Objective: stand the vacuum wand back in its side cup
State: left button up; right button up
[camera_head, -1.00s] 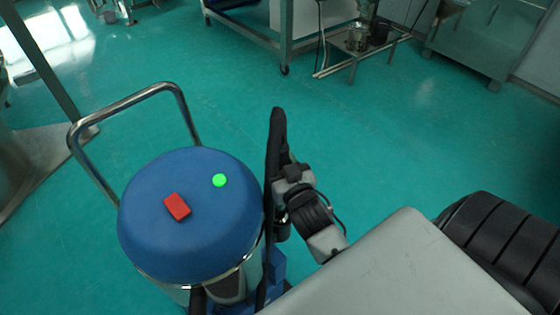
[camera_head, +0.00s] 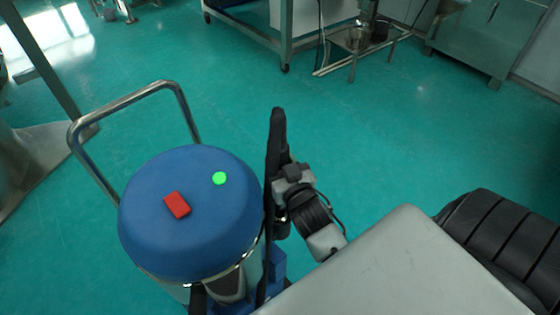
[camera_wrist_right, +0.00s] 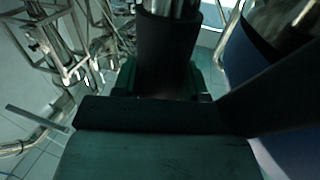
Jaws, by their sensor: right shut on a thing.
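The vacuum wand (camera_head: 277,135) is a black tube standing nearly upright at the right side of the vacuum (camera_head: 185,235), which has a blue lid with a red switch and a green light. My right gripper (camera_head: 283,188) is shut on the wand in the head view. In the right wrist view the black tube (camera_wrist_right: 168,50) sits between the fingers of my right gripper (camera_wrist_right: 162,85). A blue bracket (camera_head: 277,262) shows low beside the vacuum; the side cup and the wand's lower end cannot be made out. My left gripper is not in view.
A bent metal handle (camera_head: 125,100) rises behind the vacuum. A steel frame (camera_head: 285,40) on casters and a low stand (camera_head: 353,45) with pots are at the back. The green floor (camera_head: 380,130) between is clear.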

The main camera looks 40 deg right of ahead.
jog(key=o, duration=1)
jog(key=s, duration=0.3)
jog(key=s+a, duration=0.1)
jog(key=s, duration=0.3)
jog(key=s+a, duration=0.1)
jog(key=s, duration=0.2)
jog(key=shift+s+r, duration=0.1)
jog(key=shift+s, duration=0.25)
